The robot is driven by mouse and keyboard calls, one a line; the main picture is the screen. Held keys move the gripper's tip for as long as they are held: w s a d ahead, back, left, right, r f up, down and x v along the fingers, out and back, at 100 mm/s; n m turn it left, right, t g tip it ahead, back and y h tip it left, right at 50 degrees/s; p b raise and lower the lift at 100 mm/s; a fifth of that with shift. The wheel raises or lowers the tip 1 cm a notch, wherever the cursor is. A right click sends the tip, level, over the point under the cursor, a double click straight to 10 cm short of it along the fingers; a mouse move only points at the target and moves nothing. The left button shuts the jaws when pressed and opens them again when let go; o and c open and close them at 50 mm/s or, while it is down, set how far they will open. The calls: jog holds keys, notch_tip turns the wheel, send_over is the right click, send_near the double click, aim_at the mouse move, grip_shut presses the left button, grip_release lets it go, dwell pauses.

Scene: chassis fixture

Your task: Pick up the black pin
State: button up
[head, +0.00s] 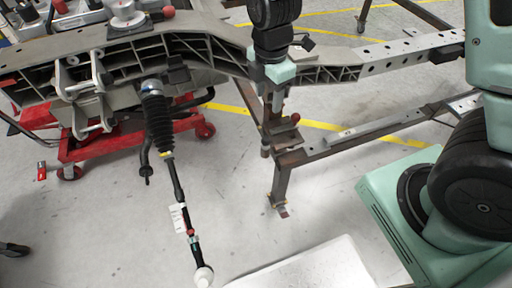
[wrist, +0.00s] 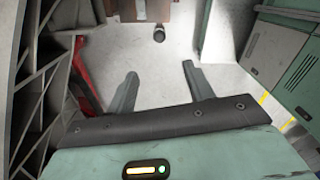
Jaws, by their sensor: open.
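A small dark round-ended piece, which looks like the black pin (wrist: 159,34), shows in the wrist view at the top centre, beside a brown metal part. It lies beyond my fingertips and roughly in line with the gap between them, not touching either finger. In the head view I cannot clearly make out the pin near the brown stand below my gripper. My gripper (wrist: 159,70) has its two grey fingers spread with nothing between them. In the head view my gripper (head: 273,105) points down in front of the grey chassis beam, its fingers partly lost against the dark stand.
The grey chassis beam (head: 205,45) runs across the back, close to my gripper. A brown steel stand (head: 283,185) rises just below it. A black strut with boot (head: 158,125) hangs at left. A red trolley (head: 95,150) stands behind. Open floor lies between.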

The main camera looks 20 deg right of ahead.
jog(key=f, duration=0.1)
jog(key=b, duration=0.2)
send_near(266, 138)
notch_tip(266, 138, down, 5)
jog(key=shift+w+f, duration=0.1)
jog(key=shift+f, duration=0.05)
jog(key=f+b, duration=0.1)
jog(key=f, duration=0.4)
jog(key=shift+s+f, duration=0.1)
jog(key=shift+s, duration=0.1)
grip_shut()
